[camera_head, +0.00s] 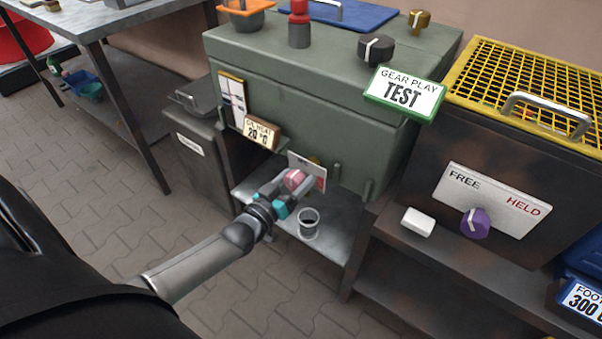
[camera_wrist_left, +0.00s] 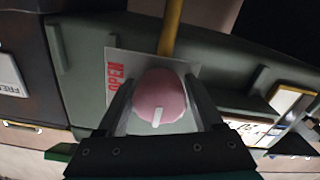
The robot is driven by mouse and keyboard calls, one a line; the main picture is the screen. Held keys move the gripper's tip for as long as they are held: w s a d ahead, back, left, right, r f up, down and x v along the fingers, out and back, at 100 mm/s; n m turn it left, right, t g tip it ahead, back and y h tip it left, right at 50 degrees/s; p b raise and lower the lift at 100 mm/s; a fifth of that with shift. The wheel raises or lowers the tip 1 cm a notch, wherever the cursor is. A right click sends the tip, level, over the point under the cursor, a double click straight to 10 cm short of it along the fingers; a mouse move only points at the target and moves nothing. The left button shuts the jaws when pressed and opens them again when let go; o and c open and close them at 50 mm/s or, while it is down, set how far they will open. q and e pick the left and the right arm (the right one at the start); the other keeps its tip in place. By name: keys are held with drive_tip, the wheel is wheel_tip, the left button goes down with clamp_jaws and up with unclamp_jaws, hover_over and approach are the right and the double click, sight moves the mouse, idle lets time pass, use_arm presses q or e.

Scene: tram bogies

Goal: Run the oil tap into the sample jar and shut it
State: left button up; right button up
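The oil tap's round pink knob (camera_head: 295,178) sits on the front of the green gear case (camera_head: 300,105), before a white plate with red lettering. In the left wrist view the knob (camera_wrist_left: 160,97) carries a white pointer mark, and the plate (camera_wrist_left: 116,72) reads OPEN, upside down. My left gripper (camera_head: 287,189) is at the knob, a finger against each side. The sample jar (camera_head: 309,224), a small clear cup, stands upright on the grey shelf below the tap. Its contents are too small to tell. My right gripper is not in view.
A yellow pipe (camera_wrist_left: 172,27) runs by the knob. A sign (camera_head: 262,132) juts out above left. To the right stands a dark cabinet with a FREE/HELD plate (camera_head: 492,200), purple knob (camera_head: 475,222) and white block (camera_head: 417,222).

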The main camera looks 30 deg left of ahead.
use_arm(q)
drive_tip(key=shift+o, duration=1.3)
drive_tip(key=shift+s, duration=0.2)
drive_tip(key=s+a+p, duration=0.1)
drive_tip(key=s+p, duration=0.3)
drive_tip(key=s, duration=1)
drive_tip(key=shift+s+p, duration=0.35)
drive_tip(key=shift+s, duration=0.05)
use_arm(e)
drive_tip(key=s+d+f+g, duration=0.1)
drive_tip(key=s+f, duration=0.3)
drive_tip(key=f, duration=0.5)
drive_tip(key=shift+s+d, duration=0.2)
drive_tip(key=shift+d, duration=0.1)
use_arm(q)
drive_tip(key=shift+a, duration=0.1)
